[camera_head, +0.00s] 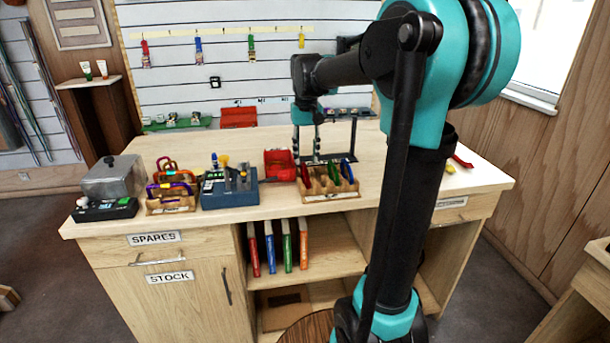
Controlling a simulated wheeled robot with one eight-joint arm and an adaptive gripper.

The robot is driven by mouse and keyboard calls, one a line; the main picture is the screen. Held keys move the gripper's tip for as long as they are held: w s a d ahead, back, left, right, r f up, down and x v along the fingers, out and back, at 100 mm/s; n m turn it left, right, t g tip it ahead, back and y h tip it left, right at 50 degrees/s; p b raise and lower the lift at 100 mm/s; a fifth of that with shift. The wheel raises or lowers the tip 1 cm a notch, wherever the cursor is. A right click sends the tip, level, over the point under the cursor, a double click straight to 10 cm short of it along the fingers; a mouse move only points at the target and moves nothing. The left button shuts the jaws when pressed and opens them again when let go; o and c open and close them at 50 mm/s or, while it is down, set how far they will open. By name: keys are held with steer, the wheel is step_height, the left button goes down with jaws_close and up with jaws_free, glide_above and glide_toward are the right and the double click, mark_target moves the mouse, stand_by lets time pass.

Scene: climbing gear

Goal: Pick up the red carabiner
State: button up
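A wooden rack (340,194) near the front edge of the workbench holds several upright carabiners. The red carabiner (306,175) is at its left end, beside a green one (333,174) and a blue one (347,172). My gripper (306,151) points down above and slightly behind the red carabiner in the picture. Its two fingers are apart with nothing seen between them, and no contact with the carabiner shows. The exact gap in depth is hard to tell.
A wooden tray (170,209) with several coloured carabiners, a blue toolbox (230,192) and a red case (279,164) stand left of the rack. A dark metal stand (353,140) rises behind it. My arm hides part of the bench's right side.

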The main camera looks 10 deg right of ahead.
mark_target(305, 168)
steer(key=shift+w+a+f, duration=0.1)
steer(key=shift+f, duration=2.5)
jaws_close()
